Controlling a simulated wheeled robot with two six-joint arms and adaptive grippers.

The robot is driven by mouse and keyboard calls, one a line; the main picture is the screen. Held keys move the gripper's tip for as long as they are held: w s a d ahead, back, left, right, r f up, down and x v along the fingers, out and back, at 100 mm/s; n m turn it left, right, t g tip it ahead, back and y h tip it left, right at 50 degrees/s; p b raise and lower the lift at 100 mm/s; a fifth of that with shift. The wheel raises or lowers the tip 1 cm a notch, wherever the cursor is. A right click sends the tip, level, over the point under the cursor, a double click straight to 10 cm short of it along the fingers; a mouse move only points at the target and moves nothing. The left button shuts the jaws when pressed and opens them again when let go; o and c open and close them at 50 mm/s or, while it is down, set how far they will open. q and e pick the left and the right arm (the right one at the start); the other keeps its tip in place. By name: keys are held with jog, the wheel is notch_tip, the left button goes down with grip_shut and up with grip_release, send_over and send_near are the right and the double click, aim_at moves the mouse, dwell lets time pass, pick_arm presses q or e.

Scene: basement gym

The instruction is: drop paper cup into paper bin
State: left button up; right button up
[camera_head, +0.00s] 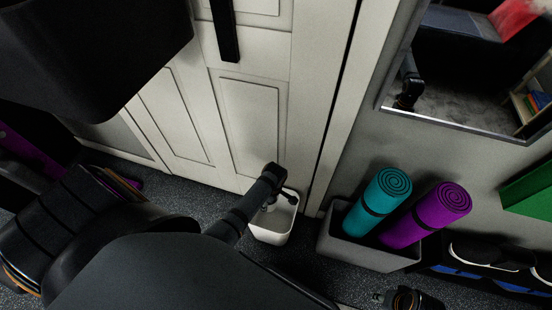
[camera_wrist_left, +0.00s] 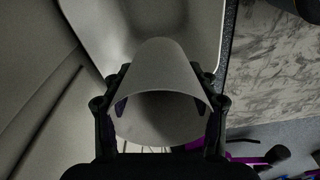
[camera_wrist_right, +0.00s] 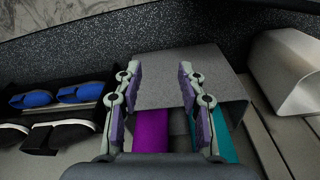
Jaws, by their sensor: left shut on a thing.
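The paper cup (camera_wrist_left: 160,75) is pale grey-white and sits between the fingers of my left gripper (camera_wrist_left: 160,98) in the left wrist view, its open rim facing the camera. My left gripper (camera_head: 279,199) is shut on the cup. In the head view it is over the white paper bin (camera_head: 271,236), where the cup is mostly hidden by the gripper. The bin's pale wall (camera_wrist_left: 95,22) shows behind the cup in the left wrist view, and the bin also shows in the right wrist view (camera_wrist_right: 288,72). My right gripper (camera_wrist_right: 157,75) is open and empty.
A grey box (camera_head: 352,249) right of the bin holds a teal rolled mat (camera_head: 378,200) and a purple rolled mat (camera_head: 430,213). A white panelled door (camera_head: 250,115) stands behind the bin. Shoes (camera_wrist_right: 60,137) are on a rack beyond the box. A mirror (camera_head: 450,115) hangs on the wall.

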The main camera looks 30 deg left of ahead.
pick_arm(q)
jog(key=shift+a+f, duration=0.1)
jog(key=shift+f, duration=0.25)
jog(key=shift+s+f, duration=0.1)
jog(key=shift+f, duration=0.1)
notch_tip(320, 180, down, 4)
jog(key=b, duration=0.4)
jog(key=shift+r, duration=0.15)
jog(key=f+b, duration=0.1)
jog(key=b, duration=0.1)
jog(key=shift+f+b, duration=0.4)
pick_arm(e)
jog(key=a+t, duration=0.1)
jog(key=a+t+y, duration=0.1)
jog(key=w+a+f+t, duration=0.1)
jog(key=shift+a, duration=0.2)
pick_arm(q)
jog(key=o, duration=0.8)
jog(key=shift+o, duration=0.2)
